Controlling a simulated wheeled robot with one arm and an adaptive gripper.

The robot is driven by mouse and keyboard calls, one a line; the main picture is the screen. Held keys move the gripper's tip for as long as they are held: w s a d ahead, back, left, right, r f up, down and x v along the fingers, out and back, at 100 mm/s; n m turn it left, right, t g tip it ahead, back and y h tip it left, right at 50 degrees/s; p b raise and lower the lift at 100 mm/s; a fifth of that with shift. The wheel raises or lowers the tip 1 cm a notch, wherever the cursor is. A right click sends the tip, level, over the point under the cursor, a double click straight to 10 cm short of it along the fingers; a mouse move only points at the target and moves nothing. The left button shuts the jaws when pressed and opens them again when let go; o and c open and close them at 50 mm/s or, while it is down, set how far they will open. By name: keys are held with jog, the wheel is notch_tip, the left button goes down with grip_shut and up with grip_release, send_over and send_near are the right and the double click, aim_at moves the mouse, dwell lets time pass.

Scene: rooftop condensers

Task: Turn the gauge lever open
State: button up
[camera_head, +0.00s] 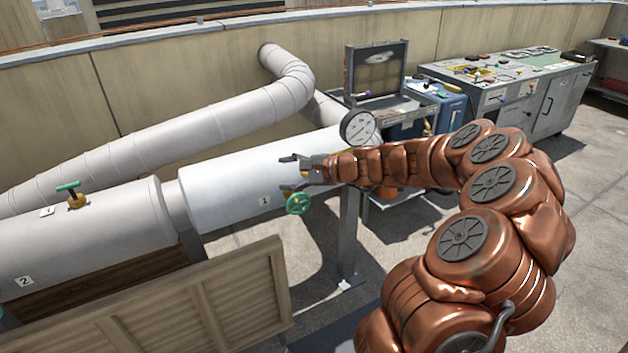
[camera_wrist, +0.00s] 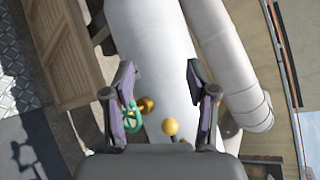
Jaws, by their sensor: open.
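The round white-faced pressure gauge (camera_head: 357,127) stands above the right end of the white pipe (camera_head: 235,186) labelled 1. I cannot make out the gauge lever clearly; my arm and gripper cover that area. My gripper (camera_head: 287,174) is open at the right part of this pipe. In the wrist view my open gripper (camera_wrist: 160,76) spans the white pipe (camera_wrist: 150,45). A yellow ball (camera_wrist: 170,127) shows between the fingers, perhaps a lever knob. A green handwheel (camera_head: 299,203) is below the gripper; in the wrist view it (camera_wrist: 131,116) overlaps the left finger, contact unclear.
A grey pipe (camera_head: 75,235) labelled 2 carries another green-handled valve (camera_head: 70,194) at the left. A large bent duct (camera_head: 200,120) runs behind. A wooden louvred panel (camera_head: 200,305) stands in front. A workbench (camera_head: 510,85) with tools is at the back right.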

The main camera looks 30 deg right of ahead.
jog(key=d+f+m+t+h+b, duration=0.1)
jog(key=d+f+m+t+h, duration=0.25)
jog(key=d, duration=0.75)
jog(key=shift+m+g+y, duration=0.35)
jog(key=shift+m+g, duration=0.1)
jog(key=shift+g, duration=0.3)
jog(key=shift+d+f+x, duration=0.1)
jog(key=shift+f+x, duration=0.15)
jog(key=shift+x, duration=1.1)
jog(key=shift+d+f+x, duration=0.1)
jog(key=shift+f+x, duration=0.1)
jog(key=shift+x, duration=1.15)
jog(key=shift+d+f+x, duration=0.1)
jog(key=shift+f+x, duration=0.15)
jog(key=shift+x, duration=1.1)
jog(key=shift+s, duration=0.1)
grip_shut()
